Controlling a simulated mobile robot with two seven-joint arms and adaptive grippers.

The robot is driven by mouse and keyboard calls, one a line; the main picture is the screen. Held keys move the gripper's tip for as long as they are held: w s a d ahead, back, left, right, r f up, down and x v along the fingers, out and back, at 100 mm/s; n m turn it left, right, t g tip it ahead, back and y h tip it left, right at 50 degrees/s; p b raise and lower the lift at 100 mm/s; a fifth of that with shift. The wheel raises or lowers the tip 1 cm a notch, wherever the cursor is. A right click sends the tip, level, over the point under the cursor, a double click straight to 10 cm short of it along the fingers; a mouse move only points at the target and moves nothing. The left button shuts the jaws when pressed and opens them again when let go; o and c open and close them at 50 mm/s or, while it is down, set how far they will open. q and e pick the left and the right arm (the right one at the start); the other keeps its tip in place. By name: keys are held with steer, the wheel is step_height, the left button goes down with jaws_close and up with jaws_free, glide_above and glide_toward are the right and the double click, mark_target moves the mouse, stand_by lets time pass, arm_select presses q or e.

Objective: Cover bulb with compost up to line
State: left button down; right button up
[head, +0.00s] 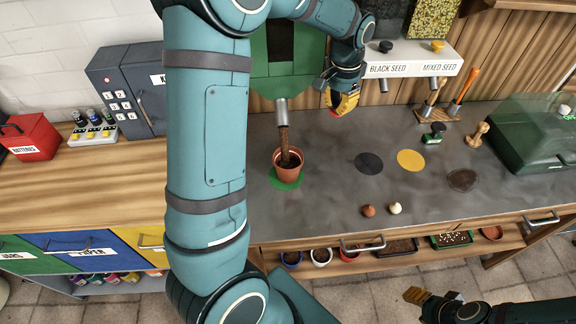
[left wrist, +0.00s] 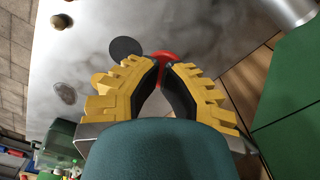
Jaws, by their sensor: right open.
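A terracotta pot (head: 287,164) stands on a green disc (head: 285,182) on the bench. Brown compost (head: 285,138) streams from the metal spout (head: 282,113) of the green hopper (head: 270,82) into the pot. Dark compost shows inside; no bulb or fill line can be made out in it. My left gripper (head: 341,110) is right of the spout. In the left wrist view its yellow fingers close in on a red knob (left wrist: 166,56) at the tips. My right gripper (head: 418,296) is open and empty, low in front of the bench.
A brown bulb (head: 368,210) and a pale bulb (head: 395,208) lie near the bench's front edge. Black (head: 368,163) and yellow (head: 410,160) discs are right of the pot. Seed dispensers (head: 413,62) stand behind. A green-lidded box (head: 530,135) is at the right.

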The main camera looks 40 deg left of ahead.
arm_select(q)
steer(key=shift+r, duration=0.1)
steer(key=shift+r+p, duration=1.35)
steer(key=shift+r, duration=0.15)
steer(key=shift+r+p, duration=1.8)
steer(key=shift+r, duration=0.45)
steer(key=shift+f, duration=0.1)
